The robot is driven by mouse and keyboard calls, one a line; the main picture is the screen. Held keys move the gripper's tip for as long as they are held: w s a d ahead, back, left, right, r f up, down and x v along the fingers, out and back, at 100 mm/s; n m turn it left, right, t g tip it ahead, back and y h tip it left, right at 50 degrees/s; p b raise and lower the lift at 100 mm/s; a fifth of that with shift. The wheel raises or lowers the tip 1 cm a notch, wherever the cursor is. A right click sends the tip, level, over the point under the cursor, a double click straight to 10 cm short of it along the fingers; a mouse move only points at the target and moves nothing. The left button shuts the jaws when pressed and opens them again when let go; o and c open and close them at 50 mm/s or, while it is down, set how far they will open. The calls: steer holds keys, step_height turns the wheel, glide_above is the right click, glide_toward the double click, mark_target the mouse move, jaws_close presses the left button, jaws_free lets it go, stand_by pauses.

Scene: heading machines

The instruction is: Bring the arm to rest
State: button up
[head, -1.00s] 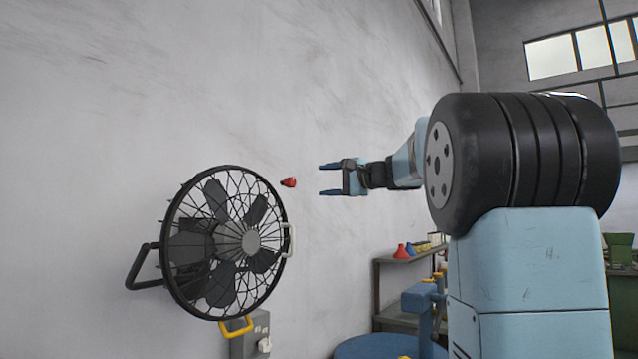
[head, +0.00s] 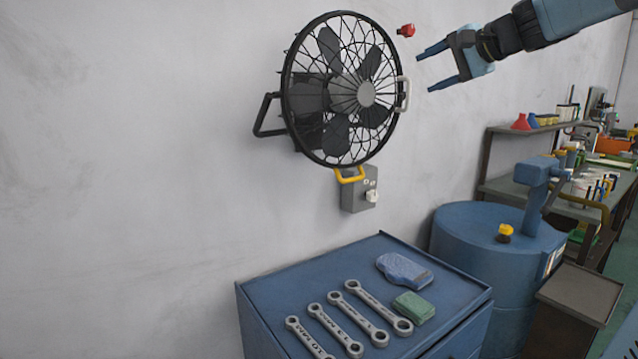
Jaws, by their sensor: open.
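My gripper (head: 433,68) is at the upper right of the head view, its two blue fingers pointing left and spread apart with nothing between them. My arm (head: 525,28) reaches in from the top right corner. A small red knob (head: 406,31) shows just beyond the fingertips, up and to the left, apart from them. A black caged fan (head: 340,90) is mounted on the wall left of my gripper, with a pale handle (head: 403,94) on its right rim.
A grey switch box (head: 358,190) with a yellow handle hangs below the fan. A blue cabinet (head: 290,285) bears several wrenches, a blue cloth and a green sponge. A blue drum (head: 470,230) and a cluttered shelf bench (head: 500,165) stand at right. The wall at left is clear.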

steer(key=s+a+f+n+g+h, duration=0.1)
steer(key=s+f+n+g+h, duration=0.4)
steer(key=s+f, duration=2.1)
step_height(320, 180, down, 2)
steer(key=n+h, duration=0.3)
steer(key=shift+s+a, duration=0.2)
steer(key=shift+s, duration=0.15)
steer(key=shift+c, duration=0.3)
